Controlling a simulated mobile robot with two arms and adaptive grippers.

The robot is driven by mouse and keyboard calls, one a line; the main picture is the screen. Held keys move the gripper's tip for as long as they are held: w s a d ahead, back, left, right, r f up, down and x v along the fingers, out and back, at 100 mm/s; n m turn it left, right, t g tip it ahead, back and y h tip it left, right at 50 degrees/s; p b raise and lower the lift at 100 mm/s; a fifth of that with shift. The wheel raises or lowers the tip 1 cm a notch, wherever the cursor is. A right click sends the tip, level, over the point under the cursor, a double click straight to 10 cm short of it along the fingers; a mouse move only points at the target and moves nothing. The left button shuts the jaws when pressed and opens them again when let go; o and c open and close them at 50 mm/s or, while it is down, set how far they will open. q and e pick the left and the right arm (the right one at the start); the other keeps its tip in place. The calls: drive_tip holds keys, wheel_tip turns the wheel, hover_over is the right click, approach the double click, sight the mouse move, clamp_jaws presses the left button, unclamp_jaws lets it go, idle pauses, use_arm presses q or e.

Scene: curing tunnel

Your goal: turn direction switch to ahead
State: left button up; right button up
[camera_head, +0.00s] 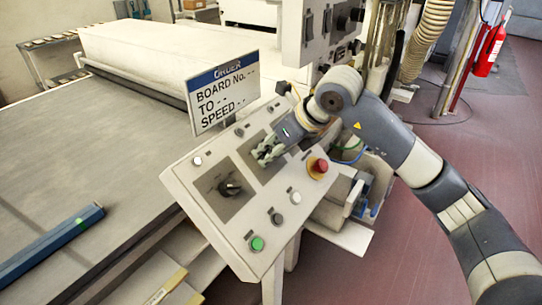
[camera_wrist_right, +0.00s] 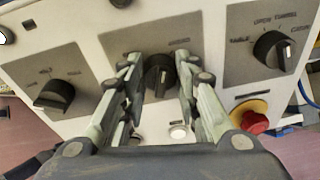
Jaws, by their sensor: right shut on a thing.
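A sloped white control panel (camera_head: 185,190) carries several dark rotary knobs on grey plates. My right gripper (camera_head: 268,152) comes down on the panel's middle plate. In the right wrist view its two fingers (camera_wrist_right: 158,66) stand either side of the black middle knob (camera_wrist_right: 160,84), which I take to be the direction switch, and are shut on it. The small labels above it are too blurred to read surely, so its setting is unclear. In the head view the gripper hides this knob. My left gripper is not in view.
Another knob (camera_head: 230,187) sits on the nearer plate. A red mushroom button (camera_head: 318,167) stands close to the right of my gripper. A green button (camera_head: 256,243) is at the panel's near end. A sign (camera_head: 224,92) rises behind the panel, and a tall control box (camera_head: 322,30) stands beyond.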

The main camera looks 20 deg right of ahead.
drive_tip(key=m, duration=0.2)
drive_tip(key=m+b, duration=0.1)
drive_tip(key=m, duration=0.1)
drive_tip(key=shift+w+d+m+g+y, duration=0.1)
drive_tip(key=shift+m+g+y, duration=0.2)
idle(0.6)
drive_tip(key=o, duration=1.1)
drive_tip(key=shift+c, duration=0.2)
drive_tip(key=v, duration=1.2)
